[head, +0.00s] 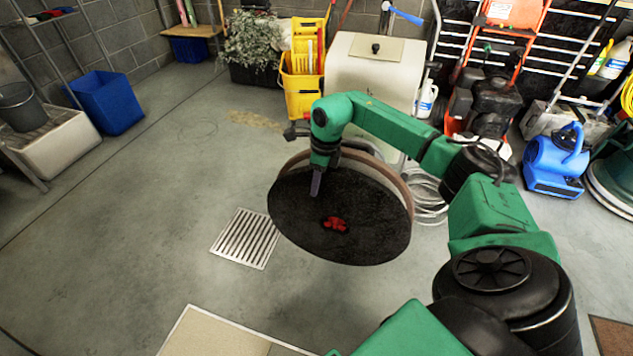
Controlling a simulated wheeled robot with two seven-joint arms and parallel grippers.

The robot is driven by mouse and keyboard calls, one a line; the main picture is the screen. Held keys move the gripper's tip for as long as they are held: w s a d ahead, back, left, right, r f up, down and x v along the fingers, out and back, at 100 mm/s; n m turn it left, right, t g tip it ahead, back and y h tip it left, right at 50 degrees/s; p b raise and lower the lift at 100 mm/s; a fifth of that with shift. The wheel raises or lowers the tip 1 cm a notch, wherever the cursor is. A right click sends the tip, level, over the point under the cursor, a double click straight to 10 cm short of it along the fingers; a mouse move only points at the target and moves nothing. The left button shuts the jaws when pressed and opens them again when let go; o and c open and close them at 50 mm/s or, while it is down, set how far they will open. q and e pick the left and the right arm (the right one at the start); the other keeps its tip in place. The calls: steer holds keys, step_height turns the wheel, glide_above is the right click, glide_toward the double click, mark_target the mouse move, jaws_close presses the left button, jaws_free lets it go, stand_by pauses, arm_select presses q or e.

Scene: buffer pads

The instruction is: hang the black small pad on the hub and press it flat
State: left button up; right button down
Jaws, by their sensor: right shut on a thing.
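The black pad (365,230) is a dark round disc in the middle of the head view, tilted and facing me. A red piece (335,224), seemingly the hub, shows at the pad's centre. A brown-rimmed disc (397,180) shows behind the pad's upper right edge; the pad hides most of it. I cannot tell whether the pad touches it or lies flat. My right gripper (316,186) points down and is shut on the pad's upper part, left of its middle. My left gripper is not in view.
A cream cabinet (375,75) and a yellow mop bucket (302,85) stand behind the pad. A coiled hose (430,195) lies to its right. A floor grate (244,238) lies at lower left. A blue blower (556,163) stands at right. The left floor is mostly clear.

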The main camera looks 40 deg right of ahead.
steer(key=shift+f, duration=0.15)
steer(key=c, duration=1.2)
jaws_free()
steer(key=shift+c, duration=0.7)
steer(key=shift+w+r+p, duration=0.3)
steer(key=shift+r+p, duration=0.25)
steer(key=shift+r, duration=0.15)
steer(key=shift+w+r+p, duration=0.3)
steer(key=shift+r, duration=0.05)
steer(key=shift+c, duration=1.2)
steer(key=shift+w+r+p, duration=0.45)
steer(key=shift+r+p, duration=0.15)
steer(key=shift+r, duration=0.25)
steer(key=shift+w+r+p, duration=0.4)
steer(key=shift+r+p, duration=0.2)
steer(key=shift+r, duration=0.25)
steer(key=o, duration=1.1)
steer(key=shift+s, duration=0.15)
steer(key=shift+c, duration=0.2)
steer(key=shift+f, duration=0.1)
